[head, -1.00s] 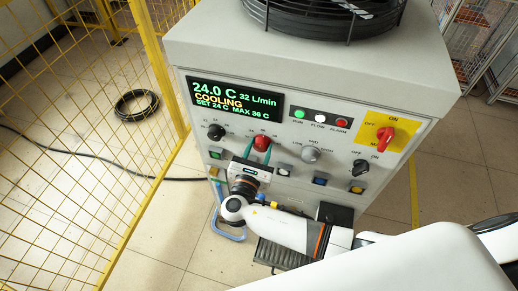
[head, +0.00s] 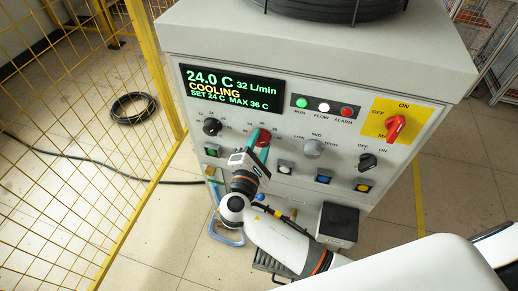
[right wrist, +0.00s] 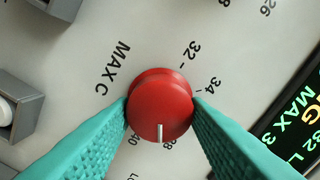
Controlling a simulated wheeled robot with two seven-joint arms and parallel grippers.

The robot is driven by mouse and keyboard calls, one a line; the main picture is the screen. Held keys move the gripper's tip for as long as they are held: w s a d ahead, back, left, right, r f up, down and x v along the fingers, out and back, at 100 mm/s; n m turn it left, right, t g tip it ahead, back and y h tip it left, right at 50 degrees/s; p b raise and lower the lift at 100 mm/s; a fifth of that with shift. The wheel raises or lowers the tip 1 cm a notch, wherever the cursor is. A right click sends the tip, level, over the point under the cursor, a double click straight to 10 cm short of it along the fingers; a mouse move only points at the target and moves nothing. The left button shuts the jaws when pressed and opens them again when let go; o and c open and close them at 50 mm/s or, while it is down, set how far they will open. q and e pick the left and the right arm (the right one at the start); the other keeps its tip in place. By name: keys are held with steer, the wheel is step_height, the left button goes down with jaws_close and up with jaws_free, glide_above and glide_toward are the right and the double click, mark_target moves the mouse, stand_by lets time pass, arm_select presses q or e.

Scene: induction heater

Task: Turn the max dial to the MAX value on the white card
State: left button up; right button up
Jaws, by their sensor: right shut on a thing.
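The red max dial (head: 264,136) is on the front panel, below the display (head: 230,88), which reads COOLING, SET 24 C, MAX 36 C. My right gripper (head: 257,143) has its teal fingers closed on the dial, seen tilted in the head view. In the right wrist view the fingers touch both sides of the red dial (right wrist: 160,103). The dial's white pointer mark is at the bottom of the picture, near partly hidden numbers. "MAX C" is printed to the left; 32 and 34 are at the upper right. I see no white card. My left gripper is not in view.
A black dial (head: 212,127) is to the left and a grey knob (head: 313,148) to the right. Several push buttons sit below. A red switch (head: 395,127) is on a yellow plate. A yellow mesh fence (head: 80,150) stands on the left.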

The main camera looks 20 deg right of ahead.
steer(key=m+b, duration=0.4)
steer(key=m, duration=0.1)
steer(key=shift+f, duration=0.3)
steer(key=shift+r+m+b, duration=0.1)
steer(key=shift+m+b, duration=0.6)
steer(key=shift+b, duration=0.2)
steer(key=o, duration=0.9)
steer(key=shift+o, duration=0.2)
steer(key=shift+s, duration=0.15)
steer(key=b+v, duration=0.1)
steer(key=v, duration=1.1)
steer(key=shift+b, duration=0.35)
